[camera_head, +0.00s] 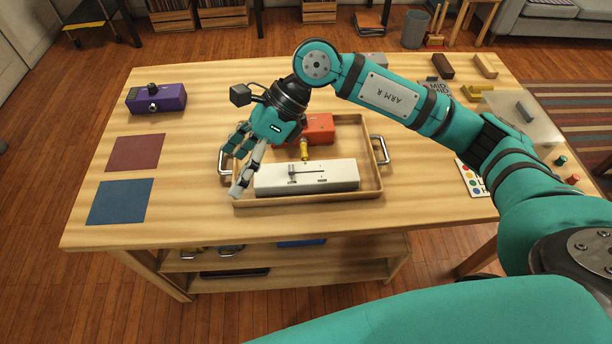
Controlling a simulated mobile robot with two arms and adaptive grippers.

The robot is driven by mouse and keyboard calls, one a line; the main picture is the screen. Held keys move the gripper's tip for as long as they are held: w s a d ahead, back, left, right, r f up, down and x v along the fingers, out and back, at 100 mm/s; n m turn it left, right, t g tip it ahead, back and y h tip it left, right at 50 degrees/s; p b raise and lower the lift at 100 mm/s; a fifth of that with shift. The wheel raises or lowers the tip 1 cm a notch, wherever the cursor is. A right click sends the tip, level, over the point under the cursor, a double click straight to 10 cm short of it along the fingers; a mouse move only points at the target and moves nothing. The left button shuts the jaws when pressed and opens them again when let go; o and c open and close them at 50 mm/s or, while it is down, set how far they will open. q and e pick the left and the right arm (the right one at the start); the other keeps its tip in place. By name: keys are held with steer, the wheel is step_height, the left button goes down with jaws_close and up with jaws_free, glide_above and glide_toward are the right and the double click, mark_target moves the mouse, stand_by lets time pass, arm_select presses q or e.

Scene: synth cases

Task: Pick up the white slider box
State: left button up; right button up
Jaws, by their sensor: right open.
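The white slider box (335,177) lies in the front part of a shallow wooden tray (372,192) on the table. It is long and low, with a slider track on top. My right gripper (236,172) is open, with its fingers pointing down and to the left over the tray's left edge, just left of the box. Nothing shows between its fingers. I cannot tell whether a finger touches the box or the tray. My left gripper is not in view.
A red-orange box (318,126) lies behind the white one in the tray, with a small yellow piece (304,150) between them. The tray has metal side handles. A purple box (156,99), a maroon mat (136,153) and a blue mat (120,201) are at the left.

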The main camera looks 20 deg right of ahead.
steer(key=w+d+f+t+h, duration=0.1)
steer(key=w+d+h, duration=0.15)
steer(key=d, duration=0.35)
steer(key=w+d+h, duration=0.2)
steer(key=d+h, duration=0.1)
steer(key=d, duration=0.3)
steer(key=h, duration=0.3)
glide_above(322, 171)
step_height(322, 171, down, 10)
steer(key=shift+s+p, duration=0.1)
steer(key=shift+p, duration=0.7)
steer(key=shift+f+p, duration=0.75)
steer(key=shift+f, duration=2.35)
steer(key=c, duration=1.4)
